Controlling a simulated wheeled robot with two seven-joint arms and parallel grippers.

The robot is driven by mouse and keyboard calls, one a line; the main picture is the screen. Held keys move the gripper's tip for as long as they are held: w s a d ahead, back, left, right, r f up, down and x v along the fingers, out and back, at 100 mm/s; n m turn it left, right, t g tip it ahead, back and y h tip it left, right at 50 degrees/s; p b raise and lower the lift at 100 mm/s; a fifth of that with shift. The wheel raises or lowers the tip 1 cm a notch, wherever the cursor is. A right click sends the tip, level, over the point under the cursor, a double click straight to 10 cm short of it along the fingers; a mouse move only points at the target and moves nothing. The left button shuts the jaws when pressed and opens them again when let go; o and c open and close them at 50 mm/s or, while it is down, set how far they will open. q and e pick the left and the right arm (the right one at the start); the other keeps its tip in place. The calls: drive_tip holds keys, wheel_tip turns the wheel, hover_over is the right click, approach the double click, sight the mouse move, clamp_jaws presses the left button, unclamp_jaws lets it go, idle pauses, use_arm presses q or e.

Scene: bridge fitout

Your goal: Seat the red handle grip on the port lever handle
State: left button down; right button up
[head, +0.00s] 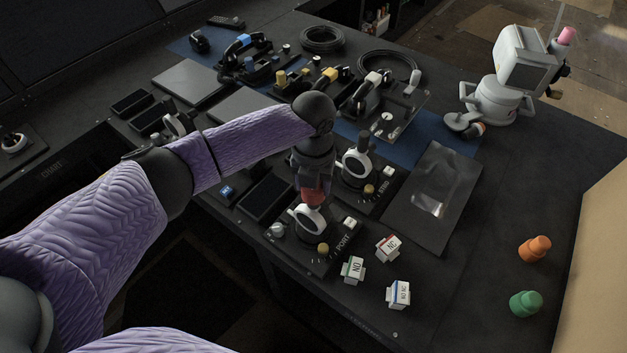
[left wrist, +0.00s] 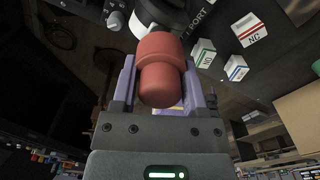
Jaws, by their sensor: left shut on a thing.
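My left gripper (head: 314,184) points down over the port lever at the front of the console. It is shut on the red handle grip (head: 313,196), which also shows between the two fingers in the left wrist view (left wrist: 160,75). The port lever (head: 307,219) has a white ring-shaped body on a black plate marked PORT (head: 342,243). The grip's lower end meets the top of the lever in the head view. In the left wrist view its far end overlaps the lever's black-and-white top (left wrist: 162,14). The handle stem is hidden, so I cannot tell how deep the grip sits.
A similar lever marked STBD (head: 357,166) stands just behind. Several labelled blocks, such as NC (head: 389,248) and NO (head: 352,269), lie to the right.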

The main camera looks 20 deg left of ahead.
use_arm(q)
drive_tip(key=shift+f, duration=0.15)
drive_tip(key=shift+f+b, duration=0.45)
drive_tip(key=shift+f, duration=0.2)
unclamp_jaws()
drive_tip(key=shift+r, duration=0.1)
wheel_tip(320, 180, up, 10)
drive_tip(key=shift+f+p, duration=0.1)
drive_tip(key=shift+p, duration=0.95)
